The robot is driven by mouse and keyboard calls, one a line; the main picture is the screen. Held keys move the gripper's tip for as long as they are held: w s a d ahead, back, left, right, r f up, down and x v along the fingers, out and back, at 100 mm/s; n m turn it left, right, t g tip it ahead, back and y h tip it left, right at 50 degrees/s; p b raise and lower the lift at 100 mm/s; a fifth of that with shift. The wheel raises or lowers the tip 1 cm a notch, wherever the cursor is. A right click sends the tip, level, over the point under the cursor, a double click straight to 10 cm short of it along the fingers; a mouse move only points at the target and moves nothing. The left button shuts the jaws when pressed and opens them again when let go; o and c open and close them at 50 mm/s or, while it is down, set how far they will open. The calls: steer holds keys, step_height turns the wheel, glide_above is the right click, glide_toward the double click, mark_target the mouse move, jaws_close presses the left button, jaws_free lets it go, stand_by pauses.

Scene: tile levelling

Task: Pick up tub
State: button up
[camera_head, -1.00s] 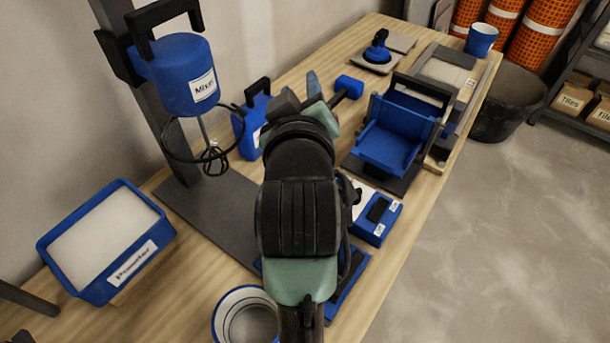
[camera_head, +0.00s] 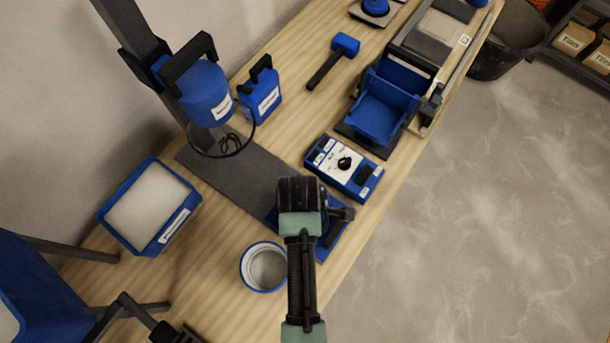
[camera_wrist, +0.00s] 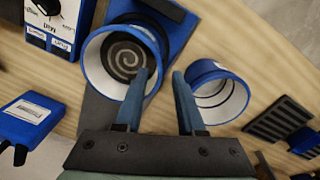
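In the head view a round, open tub (camera_head: 247,270), white inside with a blue outer wall, stands on the bench just left of my arm. In the wrist view a matching open tub (camera_wrist: 217,100) lies just right of my right finger. A second blue and white round container (camera_wrist: 96,66), with a grey spiral on its bottom, sits on a blue base to the left, behind my left finger. In the head view my arm hides that container.
A blue box with a dial (camera_head: 345,165) and a blue cradle-like stand (camera_head: 383,110) lie beyond my gripper. A mixer (camera_head: 205,92) hangs on its post at left, with a labelled tray (camera_head: 120,235) nearby. The bench edge and open floor (camera_head: 480,220) are right.

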steer(key=f, duration=0.3)
steer(key=f+b, duration=0.1)
steer(key=f, duration=0.3)
steer(key=w+f, duration=0.1)
steer(key=f, duration=0.2)
steer(key=shift+a+f, duration=0.1)
steer(key=shift+f, duration=0.1)
jaws_close()
stand_by(0.5)
stand_by(0.6)
steer(key=shift+w+r, duration=0.15)
